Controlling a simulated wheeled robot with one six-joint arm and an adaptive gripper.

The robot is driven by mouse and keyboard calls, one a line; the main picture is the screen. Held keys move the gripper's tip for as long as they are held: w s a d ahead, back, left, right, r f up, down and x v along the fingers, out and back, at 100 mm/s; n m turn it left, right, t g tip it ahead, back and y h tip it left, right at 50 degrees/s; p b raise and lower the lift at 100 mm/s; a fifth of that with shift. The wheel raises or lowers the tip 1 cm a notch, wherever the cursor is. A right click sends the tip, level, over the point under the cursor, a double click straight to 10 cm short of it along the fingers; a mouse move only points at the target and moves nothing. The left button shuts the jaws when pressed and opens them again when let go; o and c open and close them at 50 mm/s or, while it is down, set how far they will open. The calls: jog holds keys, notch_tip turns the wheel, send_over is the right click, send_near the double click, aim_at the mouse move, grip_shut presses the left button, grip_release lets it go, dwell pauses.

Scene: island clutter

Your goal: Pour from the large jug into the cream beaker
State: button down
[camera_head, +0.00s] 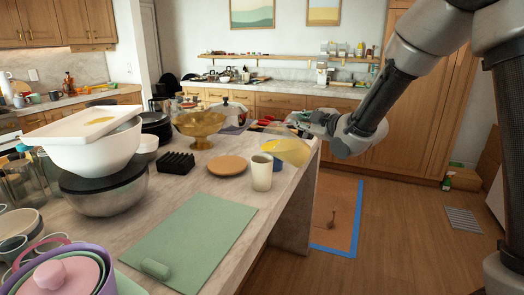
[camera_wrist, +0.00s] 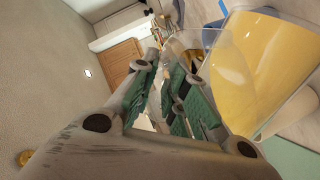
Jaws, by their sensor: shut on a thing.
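The large jug (camera_head: 288,151) is clear, with yellow contents, and is tilted in the air toward the left. My gripper (camera_head: 306,121) is shut on it from the right. The cream beaker (camera_head: 261,174) stands upright on the island near its right edge, just below and left of the jug. The jug's lower left end is close to the beaker's rim; I cannot tell whether they touch or whether anything flows. In the wrist view the jug (camera_wrist: 262,62) fills the upper right, beside the green-padded fingers (camera_wrist: 172,92).
A tan plate (camera_head: 227,166) and a black rack (camera_head: 176,162) lie left of the beaker. A green mat (camera_head: 195,230) covers the front counter. A gold bowl (camera_head: 199,124) stands behind. Stacked bowls (camera_head: 95,150) crowd the left. Open floor lies right of the island.

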jog(key=shift+s+a+r+n, duration=0.15)
jog(key=shift+a+r+n, duration=0.1)
jog(key=shift+r, duration=0.15)
jog(key=shift+s+a+r+n, duration=0.1)
jog(key=shift+r+n, duration=0.15)
jog(key=shift+r, duration=0.15)
jog(key=shift+s+a+r+h, duration=0.1)
jog(key=shift+a+r+h, duration=0.1)
jog(key=shift+r+h, duration=0.1)
dwell(0.3)
dwell(1.7)
jog(key=shift+s+a+r+n, duration=0.15)
jog(key=shift+a+r+n, duration=0.15)
jog(key=shift+n, duration=0.2)
jog(key=shift+d, duration=0.1)
